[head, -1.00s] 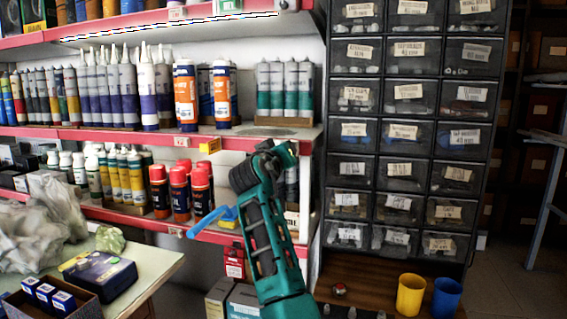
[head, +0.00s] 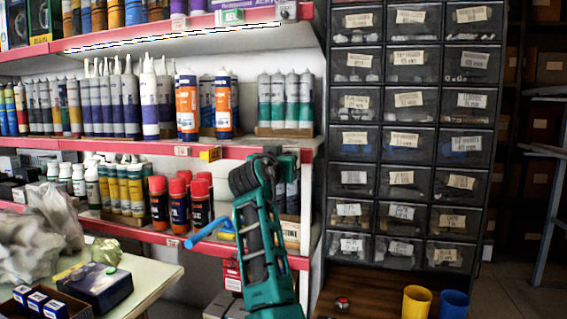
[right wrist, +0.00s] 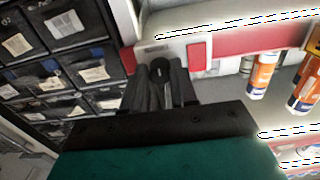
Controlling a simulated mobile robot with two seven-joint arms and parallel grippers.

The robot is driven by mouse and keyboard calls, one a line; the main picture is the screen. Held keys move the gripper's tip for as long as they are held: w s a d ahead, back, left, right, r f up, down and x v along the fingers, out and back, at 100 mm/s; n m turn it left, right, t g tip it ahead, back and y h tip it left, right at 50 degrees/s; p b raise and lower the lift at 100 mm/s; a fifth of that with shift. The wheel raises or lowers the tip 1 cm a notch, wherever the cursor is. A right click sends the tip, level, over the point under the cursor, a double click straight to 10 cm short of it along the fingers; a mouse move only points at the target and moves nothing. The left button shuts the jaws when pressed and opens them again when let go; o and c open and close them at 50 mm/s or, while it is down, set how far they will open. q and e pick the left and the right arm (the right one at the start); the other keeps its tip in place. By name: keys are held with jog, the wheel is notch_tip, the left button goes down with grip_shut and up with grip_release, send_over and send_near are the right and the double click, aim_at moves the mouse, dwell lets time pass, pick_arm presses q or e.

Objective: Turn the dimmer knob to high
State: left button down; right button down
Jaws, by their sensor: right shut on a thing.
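In the right wrist view, my right gripper (right wrist: 160,80) is shut on a small dark round knob (right wrist: 159,67). The knob sits by a pale grey housing (right wrist: 172,47) on a red shelf edge. Its pointer or marks cannot be read. In the head view, my teal right arm (head: 262,245) rises to the right end of the middle shelf, and its wrist hides the knob and fingertips. A grey box with a small knob (head: 288,11) shows on the top shelf's edge, apart from my arm. My left gripper is not in view.
The middle shelf (head: 110,146) holds tubes and orange bottles (head: 187,105) left of my wrist. Red-capped cans (head: 178,203) stand below. A black drawer cabinet (head: 325,100) is close on the right. Yellow (head: 416,303) and blue (head: 454,304) cups stand at its foot.

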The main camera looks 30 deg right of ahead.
jog(key=c, duration=1.2)
grip_release()
jog(key=v, duration=1.3)
jog(key=shift+p, duration=0.3)
jog(key=shift+d, duration=0.1)
